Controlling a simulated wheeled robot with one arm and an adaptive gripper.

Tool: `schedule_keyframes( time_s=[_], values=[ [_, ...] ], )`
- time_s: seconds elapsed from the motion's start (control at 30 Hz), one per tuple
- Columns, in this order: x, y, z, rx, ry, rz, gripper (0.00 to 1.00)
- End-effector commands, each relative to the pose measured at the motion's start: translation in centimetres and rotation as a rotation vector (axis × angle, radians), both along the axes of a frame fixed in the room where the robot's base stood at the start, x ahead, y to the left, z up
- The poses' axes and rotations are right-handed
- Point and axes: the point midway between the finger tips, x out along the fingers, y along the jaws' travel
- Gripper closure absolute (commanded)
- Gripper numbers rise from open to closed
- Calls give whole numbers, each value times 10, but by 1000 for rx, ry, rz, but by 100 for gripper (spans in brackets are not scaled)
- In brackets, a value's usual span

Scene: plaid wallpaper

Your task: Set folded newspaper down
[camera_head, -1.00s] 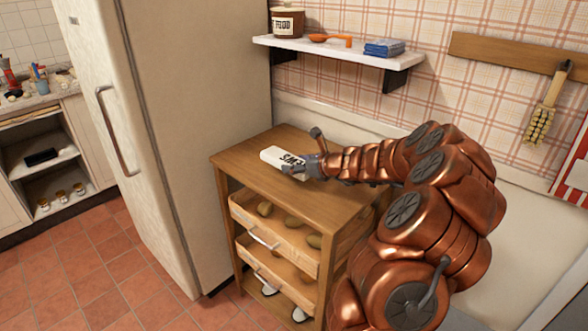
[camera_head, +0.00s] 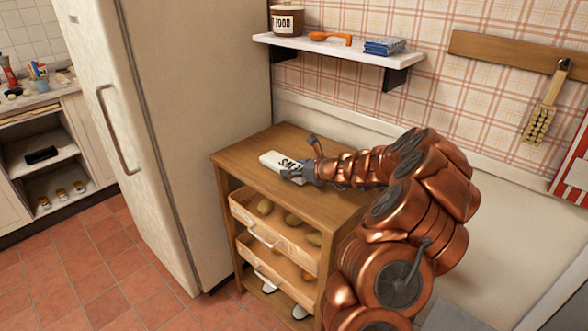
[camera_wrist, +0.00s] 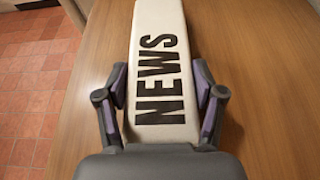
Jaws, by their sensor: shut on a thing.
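The folded newspaper (camera_head: 279,162) is a white bundle with black "NEWS" lettering. In the head view it is at the top of the wooden cabinet (camera_head: 250,156), near its middle. My gripper (camera_head: 300,172) is shut on the near end of the newspaper. In the wrist view the newspaper (camera_wrist: 160,65) runs away from me between the two fingers (camera_wrist: 160,100), lettering up, over the wooden top (camera_wrist: 250,60). It looks level and at or very close to the surface; I cannot tell whether it touches. Its underside is hidden.
A tall fridge (camera_head: 200,120) stands left of the cabinet. A wall shelf (camera_head: 335,49) above holds a food jar (camera_head: 287,20), an orange scoop (camera_head: 330,38) and a blue cloth (camera_head: 385,47). Open drawers with potatoes (camera_head: 265,207) are below the top. The cabinet top around the newspaper is clear.

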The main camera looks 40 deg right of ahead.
Motion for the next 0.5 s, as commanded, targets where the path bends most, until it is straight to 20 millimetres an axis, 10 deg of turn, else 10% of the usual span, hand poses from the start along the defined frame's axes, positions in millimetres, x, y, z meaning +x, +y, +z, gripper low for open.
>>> schedule_keyframes(
  time_s=[0.03,0.07,0.1,0.5],
  values=[
    [0,0,-2,0,0,0,69],
    [0,0,-2,0,0,0,30],
    [0,0,-1,0,0,0,26],
    [0,0,-1,0,0,0,7]
  ],
)
